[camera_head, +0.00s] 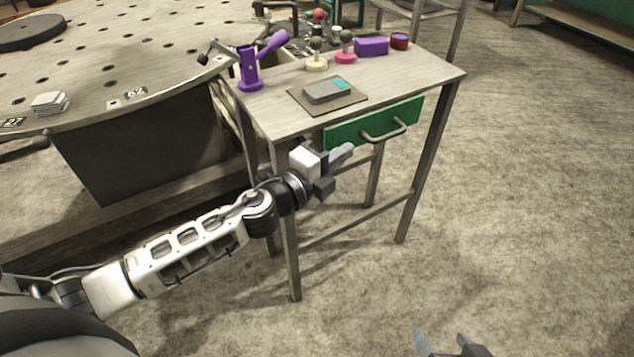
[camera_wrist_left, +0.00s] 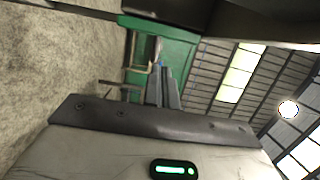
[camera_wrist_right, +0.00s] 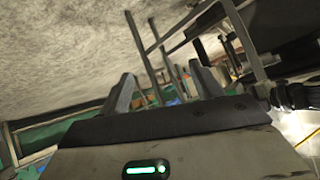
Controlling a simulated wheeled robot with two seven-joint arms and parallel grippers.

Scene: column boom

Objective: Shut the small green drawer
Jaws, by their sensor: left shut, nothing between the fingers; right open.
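The small green drawer (camera_head: 350,132) sits under the top of the small side table, with a grey bar handle (camera_head: 390,133) on its front. I cannot tell from here how far it stands out. Its green front also shows in the left wrist view (camera_wrist_left: 180,48), ahead of the fingers. My left gripper (camera_head: 346,153) is shut and empty, just below and in front of the drawer's left part, left of the handle; contact is unclear. Its fingers show in the left wrist view (camera_wrist_left: 163,85). My right gripper (camera_head: 440,340) is open and empty at the bottom edge, far from the drawer.
On the side table (camera_head: 430,72) are a purple stand (camera_head: 249,75), a grey device on a mat (camera_head: 326,91), a purple block (camera_head: 371,46) and a red cup (camera_head: 399,41). A large perforated table (camera_head: 130,60) adjoins on the left. The floor to the right is clear.

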